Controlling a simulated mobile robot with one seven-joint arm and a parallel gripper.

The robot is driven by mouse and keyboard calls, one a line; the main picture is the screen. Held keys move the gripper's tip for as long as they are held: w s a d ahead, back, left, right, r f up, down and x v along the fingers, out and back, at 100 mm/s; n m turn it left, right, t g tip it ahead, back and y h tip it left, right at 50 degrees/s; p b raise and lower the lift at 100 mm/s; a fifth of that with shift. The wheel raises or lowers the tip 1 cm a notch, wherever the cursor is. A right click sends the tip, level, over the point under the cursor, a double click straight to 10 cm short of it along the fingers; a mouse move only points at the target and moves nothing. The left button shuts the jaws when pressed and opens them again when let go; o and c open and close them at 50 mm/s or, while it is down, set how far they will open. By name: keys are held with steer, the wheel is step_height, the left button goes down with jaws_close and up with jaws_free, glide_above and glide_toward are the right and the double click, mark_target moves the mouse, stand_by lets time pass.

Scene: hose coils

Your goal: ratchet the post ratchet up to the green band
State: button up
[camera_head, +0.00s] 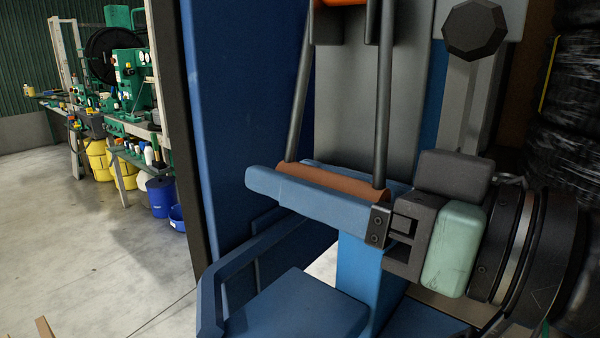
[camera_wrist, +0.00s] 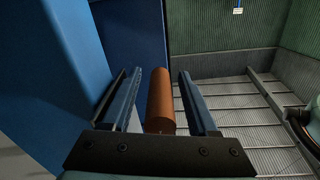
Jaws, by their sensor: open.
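A brown cylindrical grip (camera_head: 332,186) hangs between two dark grey rods (camera_head: 384,90), likely the handle of the post ratchet. In the wrist view the brown grip (camera_wrist: 160,100) lies lengthwise between my fingers. My gripper (camera_head: 281,172) reaches in from the right with its two blue fingers on either side of the grip. The front finger hides the grip's lower part. My gripper (camera_wrist: 156,76) is open in the wrist view, with a gap on both sides of the grip. I cannot make out a green band on the post.
A blue panel (camera_head: 240,90) stands left of the grip, and a grey plate (camera_head: 350,100) is behind it. A black knob (camera_head: 474,28) is at the upper right. Blue framework (camera_head: 295,308) lies below. A workbench with green machines (camera_head: 130,80) stands far left beyond open floor.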

jaws_close()
stand_by(1.3)
